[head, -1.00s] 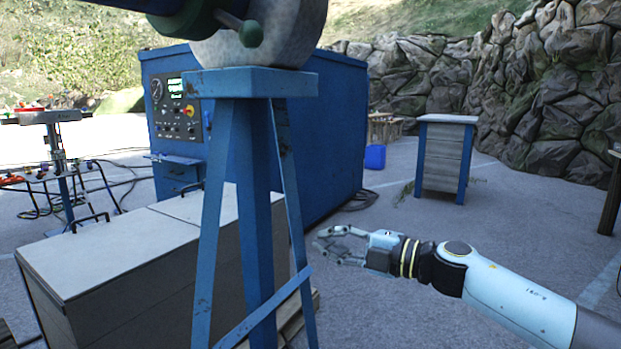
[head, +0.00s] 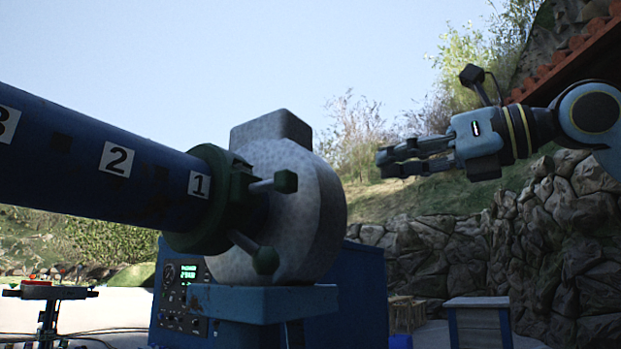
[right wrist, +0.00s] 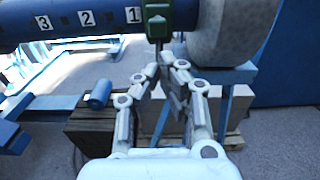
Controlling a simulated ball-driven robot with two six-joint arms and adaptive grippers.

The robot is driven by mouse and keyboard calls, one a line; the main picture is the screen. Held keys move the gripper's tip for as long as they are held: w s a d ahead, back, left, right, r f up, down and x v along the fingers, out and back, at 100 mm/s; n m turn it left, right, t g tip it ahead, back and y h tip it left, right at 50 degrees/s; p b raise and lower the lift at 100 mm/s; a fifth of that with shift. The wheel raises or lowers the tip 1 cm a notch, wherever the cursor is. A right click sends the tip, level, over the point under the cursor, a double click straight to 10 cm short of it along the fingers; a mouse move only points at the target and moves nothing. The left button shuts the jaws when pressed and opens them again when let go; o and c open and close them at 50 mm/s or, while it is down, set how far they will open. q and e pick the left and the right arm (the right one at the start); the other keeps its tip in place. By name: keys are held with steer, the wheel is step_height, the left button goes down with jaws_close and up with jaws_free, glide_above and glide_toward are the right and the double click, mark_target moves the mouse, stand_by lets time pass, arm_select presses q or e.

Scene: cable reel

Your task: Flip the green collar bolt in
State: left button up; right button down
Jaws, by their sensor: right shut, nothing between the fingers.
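A green collar (head: 190,238) sits around the end of a dark blue shaft (head: 70,150) by the number 1. My right gripper (head: 382,164) is raised to the right of the grey bearing housing (head: 322,200) and points left. In the right wrist view its closed fingertips (right wrist: 166,62) appear just below a green bolt head or collar part (right wrist: 157,22); I cannot tell if they touch. They hold nothing. My left gripper is out of view.
The housing rests on a blue stand (head: 255,303). Behind it is a blue cabinet with a lit control panel (head: 180,290). A small grey and blue table (head: 478,318) and a stone wall are at right. Open air surrounds the right gripper.

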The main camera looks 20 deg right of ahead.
steer(key=p, duration=0.7)
glide_toward(295, 180)
steer(key=x, duration=0.6)
steer(key=shift+w+a+p, duration=0.4)
steer(key=shift+w+a, duration=0.05)
steer(key=shift+w, duration=0.05)
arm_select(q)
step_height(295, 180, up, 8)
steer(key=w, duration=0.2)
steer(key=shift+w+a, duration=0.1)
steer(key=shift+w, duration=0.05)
